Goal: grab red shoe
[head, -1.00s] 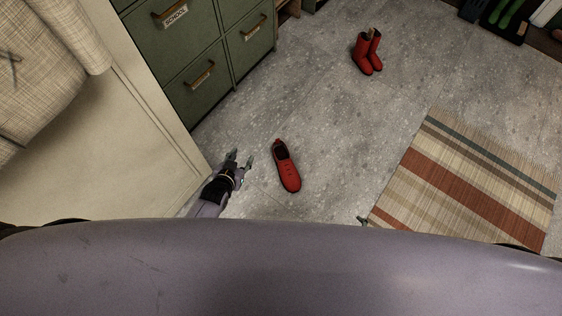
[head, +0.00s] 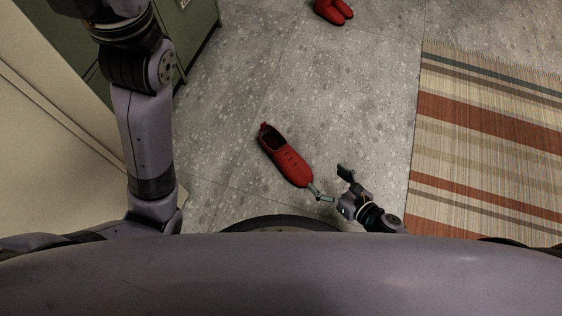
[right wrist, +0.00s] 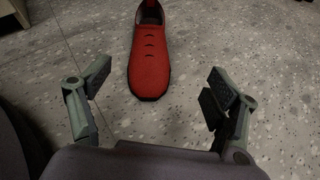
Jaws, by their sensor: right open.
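The red shoe (head: 285,156) lies on the floor in the middle of the head view, its toe pointing down and right. My right gripper (head: 328,180) is open and empty beside the toe, with one finger very close to it; I cannot tell whether they touch. In the right wrist view the shoe (right wrist: 149,58) shows toe first, between and beyond the spread fingers of my right gripper (right wrist: 160,82). My left arm reaches up the left side of the head view, and its gripper is out of the picture.
A striped rug (head: 485,150) lies on the right. Red boots (head: 334,12) stand at the top edge, partly cut off. A green cabinet (head: 196,25) is at upper left, with a pale panel (head: 45,140) below it. The grey floor around the shoe is clear.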

